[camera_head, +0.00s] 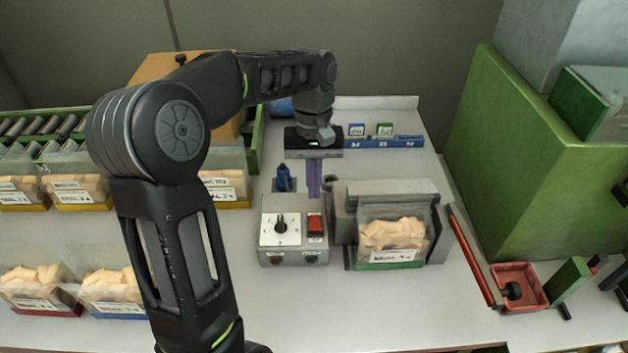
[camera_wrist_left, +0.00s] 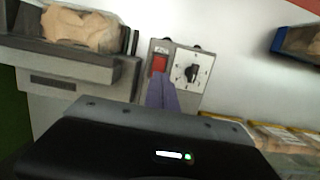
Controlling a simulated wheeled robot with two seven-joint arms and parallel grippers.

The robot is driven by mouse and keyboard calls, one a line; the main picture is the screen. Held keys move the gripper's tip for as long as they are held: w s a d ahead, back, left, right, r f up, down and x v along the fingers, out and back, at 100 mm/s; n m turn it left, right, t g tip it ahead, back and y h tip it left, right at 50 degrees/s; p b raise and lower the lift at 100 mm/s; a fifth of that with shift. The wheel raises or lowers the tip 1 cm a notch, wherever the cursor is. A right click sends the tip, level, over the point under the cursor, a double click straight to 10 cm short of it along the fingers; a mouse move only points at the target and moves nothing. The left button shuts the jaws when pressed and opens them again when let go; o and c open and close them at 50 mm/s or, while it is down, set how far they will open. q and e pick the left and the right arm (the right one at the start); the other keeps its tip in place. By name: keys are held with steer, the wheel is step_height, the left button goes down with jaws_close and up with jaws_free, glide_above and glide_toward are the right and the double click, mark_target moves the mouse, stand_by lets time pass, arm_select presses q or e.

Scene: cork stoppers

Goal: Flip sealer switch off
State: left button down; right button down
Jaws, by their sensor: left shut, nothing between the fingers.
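The sealer's grey control box (camera_head: 293,240) stands on the bench with a dark knob on a white dial (camera_head: 280,229). Its red switch (camera_head: 316,224) is to the right of the dial; it also shows in the left wrist view (camera_wrist_left: 159,64). I cannot tell which way the switch is tipped. My left gripper (camera_head: 314,193) reaches over from behind, its purple fingers shut and empty. In the left wrist view the fingertips (camera_wrist_left: 162,78) overlap the lower edge of the switch; contact cannot be told. My right gripper is not in view.
The sealer body (camera_head: 390,194) stands right of the box, with a bag of corks (camera_head: 392,236) at its front. A blue bottle-like item (camera_head: 283,178) stands behind the box. Bagged corks fill the left, and a red tray (camera_head: 520,286) lies right.

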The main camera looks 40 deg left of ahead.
mark_target(314, 225)
arm_select(q)
steer(key=f, duration=0.2)
steer(key=s+f, duration=0.1)
steer(key=f, duration=0.2)
steer(key=d+f+p, duration=0.1)
steer(key=f, duration=0.1)
steer(key=shift+s+f, duration=0.15)
steer(key=shift+f, duration=0.05)
